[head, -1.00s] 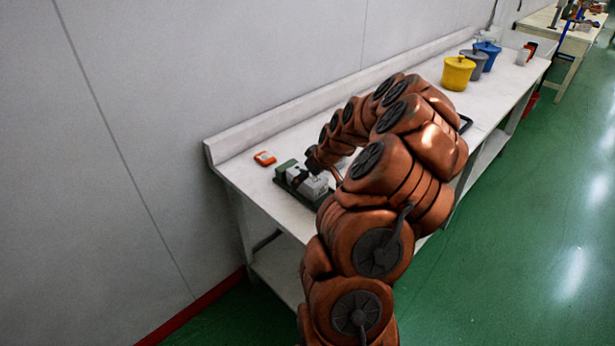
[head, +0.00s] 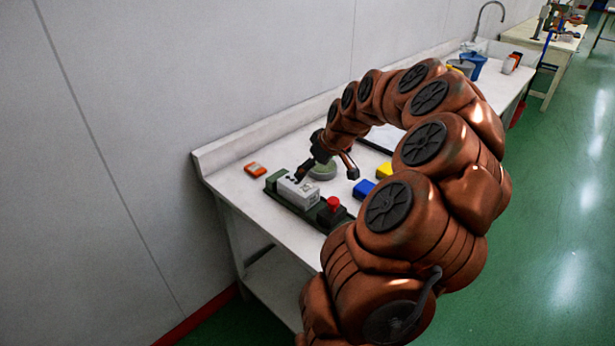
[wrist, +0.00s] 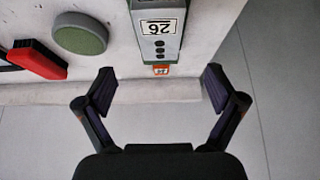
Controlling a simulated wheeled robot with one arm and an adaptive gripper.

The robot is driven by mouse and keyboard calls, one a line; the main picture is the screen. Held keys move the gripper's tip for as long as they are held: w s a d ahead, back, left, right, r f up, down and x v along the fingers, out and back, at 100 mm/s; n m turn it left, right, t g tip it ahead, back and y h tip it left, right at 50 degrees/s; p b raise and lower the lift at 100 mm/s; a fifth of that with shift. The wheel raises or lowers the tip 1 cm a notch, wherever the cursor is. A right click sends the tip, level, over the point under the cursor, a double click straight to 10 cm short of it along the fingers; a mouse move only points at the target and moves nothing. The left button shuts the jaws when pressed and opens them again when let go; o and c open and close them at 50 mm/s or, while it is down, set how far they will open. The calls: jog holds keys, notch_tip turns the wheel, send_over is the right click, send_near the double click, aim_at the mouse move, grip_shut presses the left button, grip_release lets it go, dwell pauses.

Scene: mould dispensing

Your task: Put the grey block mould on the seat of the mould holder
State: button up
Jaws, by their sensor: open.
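A long dark-green base (head: 275,184) on the table carries a grey box (head: 296,191) with dark marks and a red knob (head: 333,203). In the wrist view the grey box (wrist: 160,45) has a label with "26" and dark round spots. I cannot tell which part is the mould holder's seat, and cannot surely pick out the grey block mould. A round grey-green disc (head: 322,170) lies beside the base; it also shows in the wrist view (wrist: 80,33). My gripper (wrist: 159,92) is open and empty, its fingers apart below the box's end in that view.
A blue block (head: 363,188) and a yellow block (head: 384,170) lie right of the base. An orange item (head: 255,169) lies near the table's left end. A red and black object (wrist: 37,60) shows left in the wrist view. Buckets (head: 473,66) stand far back.

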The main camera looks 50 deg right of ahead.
jog(key=shift+s+r, duration=0.25)
jog(key=shift+r, duration=0.35)
jog(key=s+a+r+n+g+y, duration=0.1)
jog(key=a+r+g, duration=0.1)
jog(key=a, duration=1)
jog(key=s+a+r+n+g+y, duration=0.1)
jog(key=a, duration=1.1)
jog(key=s+a+f+m+g+h, duration=0.1)
jog(key=s+a+g, duration=0.1)
jog(key=s+a, duration=0.4)
jog(key=s+a+f+g+h, duration=0.1)
jog(key=s+a, duration=0.6)
jog(key=s, duration=0.9)
jog(key=shift+s+a+f+m+g, duration=0.2)
jog(key=shift+f+m+g, duration=0.25)
jog(key=shift+g, duration=0.45)
